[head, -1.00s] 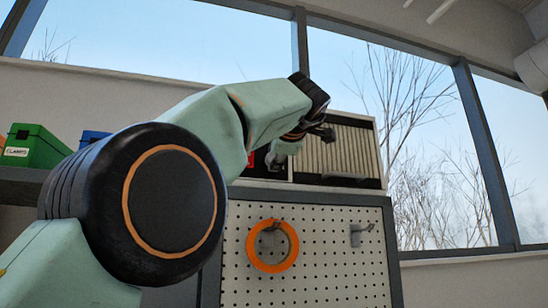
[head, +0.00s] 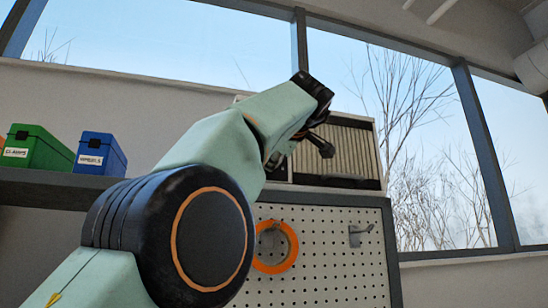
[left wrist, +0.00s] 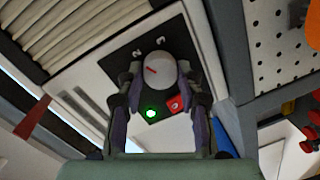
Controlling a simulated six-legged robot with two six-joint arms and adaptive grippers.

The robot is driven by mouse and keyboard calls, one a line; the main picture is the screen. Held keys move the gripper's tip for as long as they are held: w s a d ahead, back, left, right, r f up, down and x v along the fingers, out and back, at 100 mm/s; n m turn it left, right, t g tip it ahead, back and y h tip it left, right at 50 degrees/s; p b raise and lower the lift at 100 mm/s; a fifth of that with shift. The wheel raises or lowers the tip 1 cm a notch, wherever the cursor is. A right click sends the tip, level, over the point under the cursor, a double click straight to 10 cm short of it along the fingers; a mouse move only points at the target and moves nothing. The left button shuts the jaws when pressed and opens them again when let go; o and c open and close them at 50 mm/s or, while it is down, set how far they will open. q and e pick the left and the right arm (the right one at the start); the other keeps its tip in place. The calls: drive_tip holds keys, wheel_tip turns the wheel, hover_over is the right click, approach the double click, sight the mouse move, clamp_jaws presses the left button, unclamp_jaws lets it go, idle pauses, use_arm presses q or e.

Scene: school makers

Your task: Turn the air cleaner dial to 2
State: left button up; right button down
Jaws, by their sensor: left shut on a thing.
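The air cleaner (head: 340,152) is a light box with a ribbed grille on top of a pegboard cabinet. Its black dial panel (left wrist: 130,62) shows in the left wrist view, with a white dial (left wrist: 165,82) bearing a red pointer line. The pointer points to the left and slightly up in that view. Two white marks stand beyond the dial, too small to read surely. My left gripper (left wrist: 160,78) is shut on the dial, one finger on each side. In the head view my left arm hides the dial. My right gripper is in neither view.
A green light (left wrist: 151,114) and a red switch (left wrist: 175,104) sit on the panel near the fingers. An orange tape roll (head: 290,247) hangs on the pegboard (head: 335,275). Green (head: 38,148) and blue (head: 100,152) boxes stand on the shelf (head: 50,190) at left.

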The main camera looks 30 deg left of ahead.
use_arm(q)
drive_tip(key=shift+w+d+f, duration=0.1)
drive_tip(key=shift+w+f, duration=0.1)
drive_tip(key=shift+f, duration=0.2)
drive_tip(key=o, duration=1.2)
drive_tip(key=shift+s+d+r, duration=0.25)
drive_tip(key=shift+d+r, duration=0.05)
drive_tip(key=shift+d, duration=0.05)
drive_tip(key=v, duration=0.7)
drive_tip(key=shift+s, duration=0.2)
drive_tip(key=shift+w+d, duration=0.1)
drive_tip(key=shift+d, duration=0.05)
